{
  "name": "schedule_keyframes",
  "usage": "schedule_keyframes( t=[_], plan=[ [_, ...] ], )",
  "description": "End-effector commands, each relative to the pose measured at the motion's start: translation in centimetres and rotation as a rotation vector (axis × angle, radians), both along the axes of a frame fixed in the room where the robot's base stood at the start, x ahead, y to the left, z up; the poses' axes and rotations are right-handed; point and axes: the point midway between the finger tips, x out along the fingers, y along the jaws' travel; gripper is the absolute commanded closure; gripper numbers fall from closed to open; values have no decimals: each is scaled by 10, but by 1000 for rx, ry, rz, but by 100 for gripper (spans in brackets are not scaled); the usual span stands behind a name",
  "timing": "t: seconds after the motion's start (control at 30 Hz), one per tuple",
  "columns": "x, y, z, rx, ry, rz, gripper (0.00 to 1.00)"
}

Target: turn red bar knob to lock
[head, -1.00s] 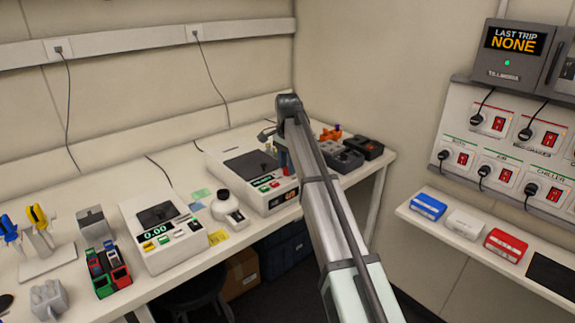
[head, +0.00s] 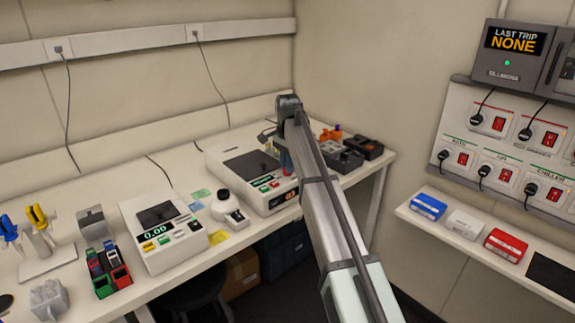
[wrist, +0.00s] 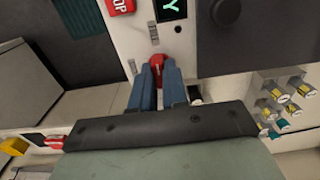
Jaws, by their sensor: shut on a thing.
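The red bar knob (wrist: 157,63) is on the white front panel (wrist: 133,34) of a shaker unit in the wrist view. The blue fingers of my gripper (wrist: 156,76) are shut on it, one on each side. Only the knob's upper part shows between the fingertips. In the head view, my gripper (head: 285,162) is at the right end of the white shaker unit (head: 226,166), partly behind my arm. The knob itself is hard to make out there.
A red STOP button (wrist: 121,6) and a dark display with a green letter (wrist: 171,9) are above the knob. A dark round knob (wrist: 226,11) is at the upper right. Orange and dark items (head: 331,134) stand behind my arm.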

Motion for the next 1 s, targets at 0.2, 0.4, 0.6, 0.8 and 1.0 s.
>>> schedule_keyframes(
  t=[0.2, 0.4, 0.6, 0.8, 1.0],
  plan=[
    [0, 0, 0, 0, 0, 36, 100],
    [0, 0, 0, 0, 0, 144, 100],
    [0, 0, 0, 0, 0, 317, 100],
    [0, 0, 0, 0, 0, 508, 100],
    [0, 0, 0, 0, 0, 697, 100]
  ],
)
